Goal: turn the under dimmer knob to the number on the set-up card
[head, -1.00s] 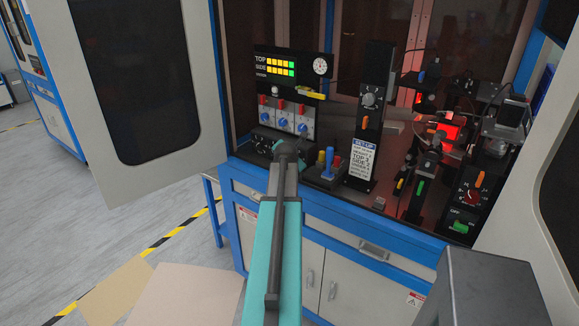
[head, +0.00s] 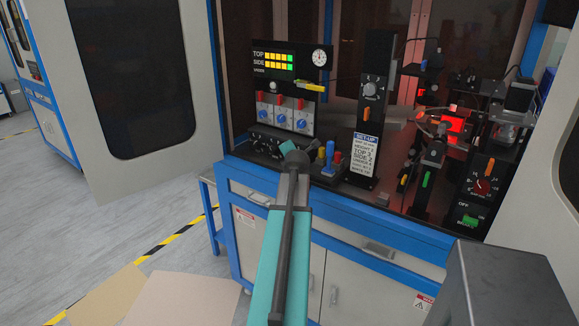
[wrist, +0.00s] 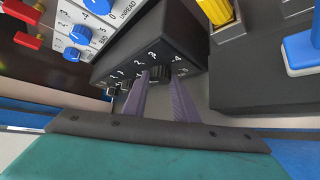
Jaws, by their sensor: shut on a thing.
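My gripper (wrist: 160,82) is shut on a small black knob (wrist: 160,72), one finger on each side. The knob is on the face of a black box (wrist: 125,50) with white numbers around its dials; the fingers partly hide its pointer. I take it for the under dimmer knob, though its label is not readable. In the head view my arm hides the fingertips, and the box (head: 262,142) sits below the blue-knob panel. The set-up card (head: 366,152) is on a black post to the right; it lists top, side and under, but the under number is too small to read surely.
The display (head: 285,62) shows lit bars beside top and side, none beside under. Blue knobs with red switches (head: 286,114) are just above the box. A blue joystick (head: 328,160) and a yellow post (wrist: 216,10) stand close on the right.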

